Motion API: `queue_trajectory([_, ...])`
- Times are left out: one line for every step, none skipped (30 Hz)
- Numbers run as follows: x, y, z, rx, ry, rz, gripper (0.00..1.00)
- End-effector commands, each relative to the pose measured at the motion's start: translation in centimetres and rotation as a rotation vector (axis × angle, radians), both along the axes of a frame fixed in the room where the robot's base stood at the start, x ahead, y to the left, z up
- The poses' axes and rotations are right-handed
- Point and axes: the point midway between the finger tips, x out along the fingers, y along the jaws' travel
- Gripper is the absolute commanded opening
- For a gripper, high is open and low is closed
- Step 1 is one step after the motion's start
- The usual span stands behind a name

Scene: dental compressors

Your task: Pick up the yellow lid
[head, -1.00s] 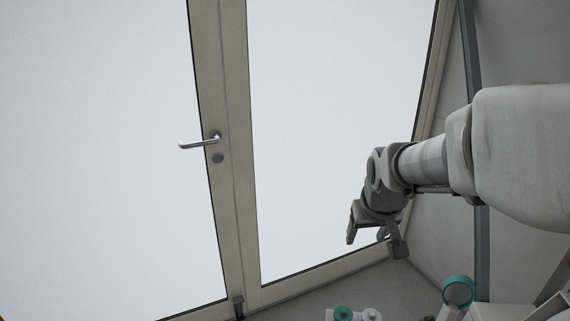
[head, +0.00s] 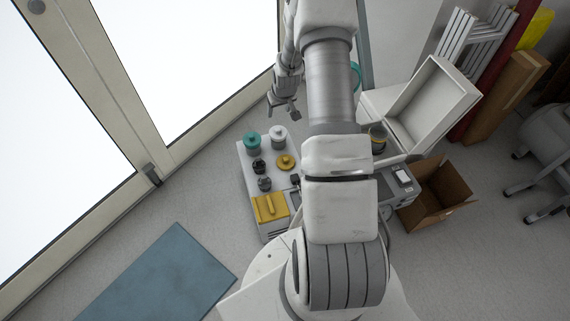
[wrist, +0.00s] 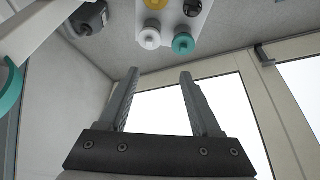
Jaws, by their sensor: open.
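A round yellow lid with a small knob (head: 286,161) lies on the top of a white compressor unit (head: 245,175) in the head view. A squarer yellow lid-like piece with a bar handle (head: 270,207) sits at the unit's near end. I cannot tell which one the task names. My gripper (head: 283,110) is open and empty, raised beyond the far end of the unit and apart from both yellow pieces. In the wrist view its fingers (wrist: 159,74) stand wide apart, and part of the round yellow lid (wrist: 155,4) shows at the top edge.
A teal-capped jar (head: 252,140) and a white-capped jar (head: 278,134) stand at the unit's far end, with black fittings (head: 259,166) close to the round lid. An open white case (head: 430,105) and a cardboard box (head: 437,190) are to the right. Glazed doors (head: 130,90) stand left.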

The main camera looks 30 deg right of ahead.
Motion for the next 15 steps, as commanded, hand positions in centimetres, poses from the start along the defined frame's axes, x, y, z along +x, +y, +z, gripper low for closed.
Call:
queue_trajectory([-0.4, -0.6, -3.6, 0.009, 0.007, -0.011, 0.65])
queue_trajectory([-0.7, -0.9, -5.1, 0.013, 0.007, -0.016, 0.65])
queue_trajectory([-0.9, -1.3, -7.0, 0.017, 0.006, -0.022, 0.65])
queue_trajectory([-1.1, -1.5, -8.4, 0.020, 0.005, -0.026, 0.65])
queue_trajectory([-1.3, -1.7, -9.7, 0.023, 0.006, -0.030, 0.65])
queue_trajectory([-1.6, -2.0, -11.3, 0.026, 0.004, -0.037, 0.65])
queue_trajectory([-1.9, -2.1, -12.4, 0.029, 0.004, -0.041, 0.65])
queue_trajectory([-2.0, -2.2, -13.4, 0.031, 0.002, -0.044, 0.65])
queue_trajectory([-2.3, -2.4, -14.5, 0.034, 0.002, -0.048, 0.65])
queue_trajectory([-2.5, -2.5, -15.3, 0.037, 0.001, -0.052, 0.65])
queue_trajectory([-2.6, -2.6, -16.0, 0.037, 0.000, -0.054, 0.65])
queue_trajectory([-2.8, -2.6, -16.7, 0.039, -0.002, -0.058, 0.65])
queue_trajectory([-2.9, -2.7, -17.1, 0.039, -0.003, -0.059, 0.65])
queue_trajectory([-3.0, -2.7, -17.4, 0.041, -0.002, -0.060, 0.65])
queue_trajectory([-3.1, -2.7, -17.9, 0.041, -0.002, -0.061, 0.65])
